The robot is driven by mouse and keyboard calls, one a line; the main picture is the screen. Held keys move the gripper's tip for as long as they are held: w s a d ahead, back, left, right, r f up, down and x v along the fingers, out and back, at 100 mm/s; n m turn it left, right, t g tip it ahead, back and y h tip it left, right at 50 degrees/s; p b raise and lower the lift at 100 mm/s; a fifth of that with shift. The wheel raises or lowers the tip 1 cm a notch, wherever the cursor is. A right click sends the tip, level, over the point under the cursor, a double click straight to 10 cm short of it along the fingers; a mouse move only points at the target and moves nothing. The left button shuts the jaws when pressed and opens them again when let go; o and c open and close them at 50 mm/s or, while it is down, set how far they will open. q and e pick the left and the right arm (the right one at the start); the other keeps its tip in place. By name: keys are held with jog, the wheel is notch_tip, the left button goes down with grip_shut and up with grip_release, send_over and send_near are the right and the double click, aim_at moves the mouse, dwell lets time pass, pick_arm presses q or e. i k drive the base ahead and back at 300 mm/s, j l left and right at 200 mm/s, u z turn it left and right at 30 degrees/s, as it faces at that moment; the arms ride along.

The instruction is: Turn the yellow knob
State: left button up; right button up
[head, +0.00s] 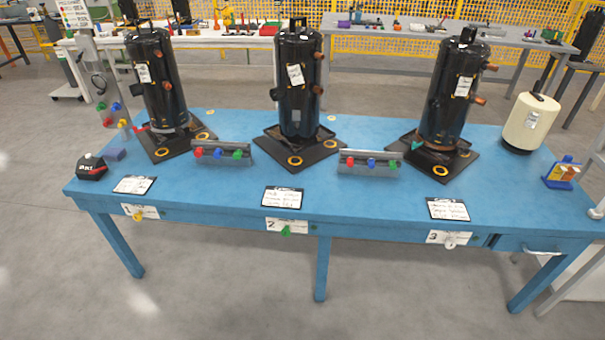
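A yellow knob (138,215) sits beside the number 1 on a white label (149,211) on the front edge of the blue table (235,195), at the left. Its exact turn is too small to tell. A green knob (287,230) is at label 2 in the middle, and a grey-white knob (450,243) is at label 3 on the right. Another small yellow round part (123,123) shows near the post at the far left. Neither of my grippers is in view.
Three black compressors (158,80) stand on dark base plates on the table. Between them are two grey racks (370,163) with coloured knobs. A cream tank (530,122) stands at the right. Clipboards lie near the front. The floor before the table is clear.

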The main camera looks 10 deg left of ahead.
aim_at(137, 217)
jog(key=u, duration=1.45)
jog(key=i+j+z, duration=0.1)
jog(key=i+j, duration=0.2)
jog(key=i+j+z, duration=0.15)
jog(key=j, duration=0.35)
jog(key=i+j+z, duration=0.1)
jog(key=i+j, duration=0.3)
jog(key=i+j+z, duration=0.15)
jog(key=j, duration=0.35)
jog(key=i+j+z, duration=0.1)
jog(key=i+j, duration=0.2)
jog(key=j, duration=0.15)
jog(key=i+j+z, duration=0.15)
jog(key=j, duration=0.35)
jog(key=i+j+z, duration=0.1)
jog(key=j, duration=0.45)
jog(key=i+j+z, duration=0.15)
jog(key=i+j, duration=0.15)
jog(key=j, duration=0.2)
